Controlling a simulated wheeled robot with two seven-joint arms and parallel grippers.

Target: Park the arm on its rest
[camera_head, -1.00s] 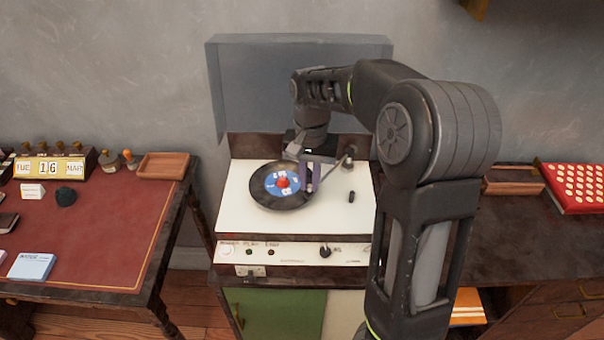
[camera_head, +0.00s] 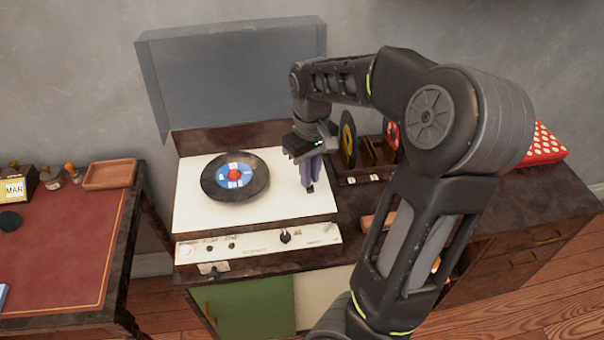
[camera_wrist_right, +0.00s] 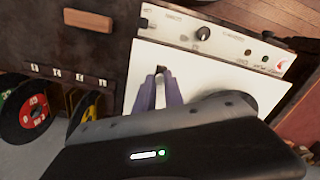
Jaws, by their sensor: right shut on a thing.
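The record player (camera_head: 190,215) has a white deck with a black record (camera_head: 212,186), blue and red at its label, lying flat on the left. My right gripper (camera_head: 309,184) is over the deck's right side, clear of the record, its purple fingers pointing down. In the right wrist view the fingertips (camera_wrist_right: 162,72) are close together above the white deck. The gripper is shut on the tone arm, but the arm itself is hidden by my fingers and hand. A small dark part shows at the fingertips; I cannot tell whether it is the rest. My left gripper is out of view.
The clear lid (camera_head: 235,75) stands raised behind the deck. A record rack (camera_head: 372,178) stands close on the right. Knobs line the front panel (camera_head: 255,243). A red-topped desk (camera_head: 75,240) with a wooden tray (camera_head: 110,174) is on the left.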

